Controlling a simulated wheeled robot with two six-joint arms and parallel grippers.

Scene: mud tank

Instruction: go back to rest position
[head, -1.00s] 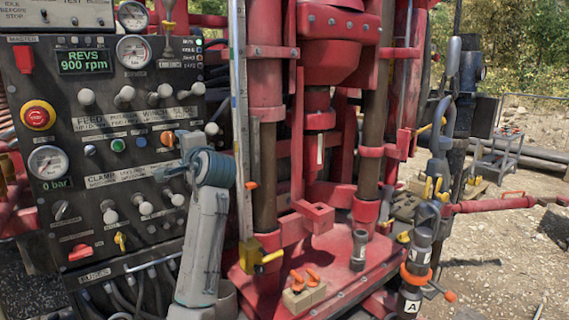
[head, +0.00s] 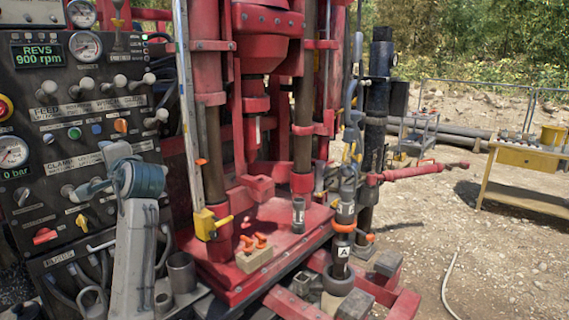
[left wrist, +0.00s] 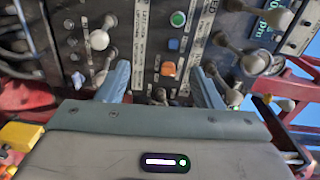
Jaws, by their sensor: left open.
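My left arm comes up from the bottom left in the head view, in front of the black control panel (head: 95,110). Its gripper (head: 98,180) is near the lower part of the panel, its fingers partly hidden by the wrist. In the left wrist view my left gripper (left wrist: 160,85) has two blue fingers spread apart with nothing between them. The orange knob (left wrist: 168,69) and the green button (left wrist: 178,19) on the panel show beyond the fingers. I cannot see my right gripper in either view.
The red drill rig (head: 265,150) stands right of the panel. A wooden block with orange pieces (head: 254,258) lies on its red base. A dark tool marked A (head: 341,250) stands at its front corner. A yellow table (head: 525,160) is at the right; open gravel lies between.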

